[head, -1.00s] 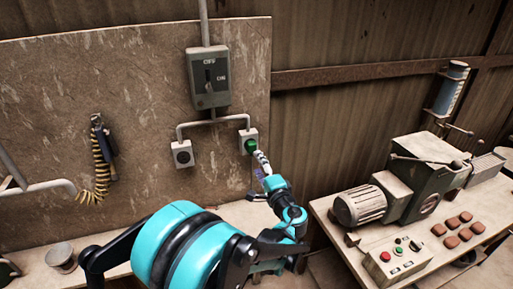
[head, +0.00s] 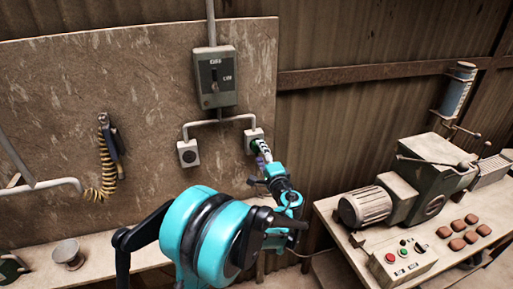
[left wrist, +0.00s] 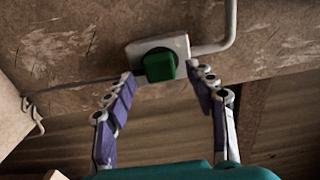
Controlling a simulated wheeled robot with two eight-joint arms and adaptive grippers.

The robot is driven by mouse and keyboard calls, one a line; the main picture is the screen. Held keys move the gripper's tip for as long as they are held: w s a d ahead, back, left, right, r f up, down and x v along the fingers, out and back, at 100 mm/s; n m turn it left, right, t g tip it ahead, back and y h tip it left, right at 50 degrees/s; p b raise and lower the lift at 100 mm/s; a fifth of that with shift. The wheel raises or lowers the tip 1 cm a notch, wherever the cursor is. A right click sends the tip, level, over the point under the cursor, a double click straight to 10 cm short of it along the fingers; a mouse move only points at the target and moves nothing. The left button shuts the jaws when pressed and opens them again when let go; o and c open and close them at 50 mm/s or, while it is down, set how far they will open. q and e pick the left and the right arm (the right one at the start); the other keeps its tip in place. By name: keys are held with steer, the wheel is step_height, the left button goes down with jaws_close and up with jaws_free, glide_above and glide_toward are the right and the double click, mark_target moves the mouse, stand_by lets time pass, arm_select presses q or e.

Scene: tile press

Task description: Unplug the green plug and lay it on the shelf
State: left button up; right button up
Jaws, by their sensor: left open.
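The green plug (head: 254,146) sits in the right-hand white wall socket (head: 250,134) on the brown board, partly hidden by my left gripper in the head view. In the left wrist view the plug (left wrist: 159,67) shows whole, in front of its socket (left wrist: 183,45). My left gripper (head: 263,151) is at the plug. In the left wrist view its open fingers (left wrist: 160,75) stand on either side of the plug, with gaps visible; I cannot tell whether they touch it. The pale shelf (head: 97,258) runs along the foot of the board. My right gripper is not in view.
A grey switch box (head: 215,80) hangs above, with pipes to both sockets. The left socket (head: 188,153) is empty. A coiled yellow hose (head: 105,180) hangs at left, and a cup (head: 68,253) stands on the shelf. A bench at right holds a machine (head: 420,185) and a control box (head: 402,258).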

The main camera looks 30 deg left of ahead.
arm_select(q)
steer(key=shift+x, duration=1.45)
steer(key=shift+b, duration=0.35)
jaws_close()
steer(key=shift+s+d, duration=0.1)
steer(key=shift+d, duration=0.05)
steer(key=shift+v, duration=2.85)
